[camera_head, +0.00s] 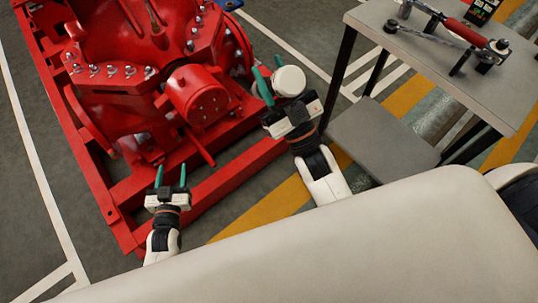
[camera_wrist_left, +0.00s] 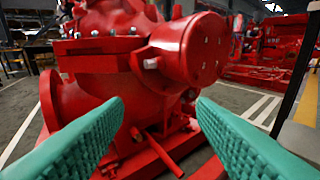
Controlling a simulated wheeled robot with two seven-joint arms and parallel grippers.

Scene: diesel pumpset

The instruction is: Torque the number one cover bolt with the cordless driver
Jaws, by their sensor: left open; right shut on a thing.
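The red pump (camera_head: 115,45) has a row of silvery cover bolts (camera_head: 112,70) along its near flange; I cannot tell which is number one. Silvery bolts also show on the pump in the left wrist view (camera_wrist_left: 150,63). My right gripper (camera_head: 270,76) is shut on a white round-ended object (camera_head: 289,81), right of the pump's red cylinder. The gripper hides much of this object, and I cannot tell whether it is the cordless driver. My left gripper (camera_head: 171,172) is open and empty, low in front of the pump. Its green fingers frame the pump's lower part in the left wrist view (camera_wrist_left: 160,112).
A grey table (camera_head: 450,65) at the right carries a red-handled tool (camera_head: 465,32) on stands and has a lower shelf (camera_head: 380,145). The red base frame (camera_head: 215,170) runs below the pump. Grey floor with white and yellow lines lies between them.

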